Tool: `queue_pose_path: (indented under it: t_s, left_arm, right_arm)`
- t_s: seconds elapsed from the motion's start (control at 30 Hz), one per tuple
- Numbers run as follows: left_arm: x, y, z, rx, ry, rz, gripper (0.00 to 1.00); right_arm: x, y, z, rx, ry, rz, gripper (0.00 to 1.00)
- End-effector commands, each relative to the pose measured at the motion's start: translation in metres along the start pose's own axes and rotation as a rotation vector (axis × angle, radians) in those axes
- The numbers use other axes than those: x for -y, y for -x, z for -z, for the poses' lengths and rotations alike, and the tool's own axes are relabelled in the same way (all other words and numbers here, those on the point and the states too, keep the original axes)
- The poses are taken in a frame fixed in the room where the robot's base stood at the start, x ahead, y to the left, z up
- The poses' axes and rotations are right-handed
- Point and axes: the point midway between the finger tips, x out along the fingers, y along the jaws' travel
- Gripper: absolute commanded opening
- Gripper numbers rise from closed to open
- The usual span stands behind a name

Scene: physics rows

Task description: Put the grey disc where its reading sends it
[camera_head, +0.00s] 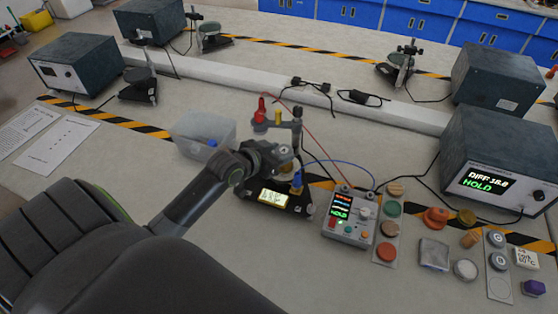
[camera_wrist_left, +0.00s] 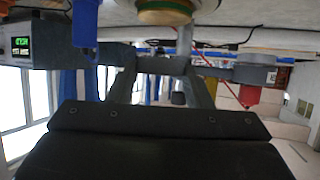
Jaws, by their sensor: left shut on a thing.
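My left gripper (camera_head: 279,157) reaches in from the left over the black-based test stand (camera_head: 303,203). It is shut on what looks like the grey disc (camera_head: 285,149), which has a pale mark on its face; the fingers hide part of it. In the left wrist view the gripper's two grey fingers stand over the dark palm, and the held thing is hard to make out. The stand carries a lit display (camera_head: 272,197). The large meter (camera_head: 492,175) reads "DIFF:18.0" and "HOLD". The small control box (camera_head: 349,216) also shows "HOLD". My right gripper is not in view.
A strip (camera_head: 376,264) holds green, brown and orange discs. Another strip (camera_head: 487,292) holds two grey discs above a bare round place. Loose discs and blocks lie around them. A clear bin (camera_head: 181,145) stands left of my gripper. Cables cross the bench behind the stand.

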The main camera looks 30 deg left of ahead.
Motion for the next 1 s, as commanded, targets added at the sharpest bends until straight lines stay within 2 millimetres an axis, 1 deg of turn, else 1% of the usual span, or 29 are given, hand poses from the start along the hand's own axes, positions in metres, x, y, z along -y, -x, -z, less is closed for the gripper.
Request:
queue_pose_path:
  t_s: [0.03, 0.1, 0.23, 0.53, 0.7, 0.73, 0.87, 1.0]
  left_arm:
    - [0.0, -0.004, -0.01, 0.004, 0.006, 0.001, 0.23]
    - [0.0, -0.008, -0.019, 0.004, 0.006, 0.001, 0.23]
    - [0.0, -0.014, -0.03, 0.003, 0.003, 0.001, 0.23]
    - [0.0, -0.016, -0.034, 0.0, 0.0, 0.001, 0.23]
    - [0.0, -0.018, -0.038, 0.001, 0.001, 0.001, 0.23]
    - [0.0, -0.017, -0.037, 0.001, 0.001, 0.001, 0.49]
    - [0.0, -0.017, -0.037, 0.001, 0.001, 0.001, 0.66]
    - [0.0, -0.017, -0.037, 0.001, 0.001, 0.001, 0.67]
  right_arm:
    - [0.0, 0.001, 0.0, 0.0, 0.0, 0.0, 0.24]
    - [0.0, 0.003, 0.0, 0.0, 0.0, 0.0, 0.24]
    - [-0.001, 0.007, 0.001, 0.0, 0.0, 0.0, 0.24]
    - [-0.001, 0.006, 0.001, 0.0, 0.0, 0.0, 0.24]
    - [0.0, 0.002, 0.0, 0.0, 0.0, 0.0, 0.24]
    - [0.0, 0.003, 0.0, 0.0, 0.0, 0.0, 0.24]
    - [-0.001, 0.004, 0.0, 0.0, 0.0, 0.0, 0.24]
    - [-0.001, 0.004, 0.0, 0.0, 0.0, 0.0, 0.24]
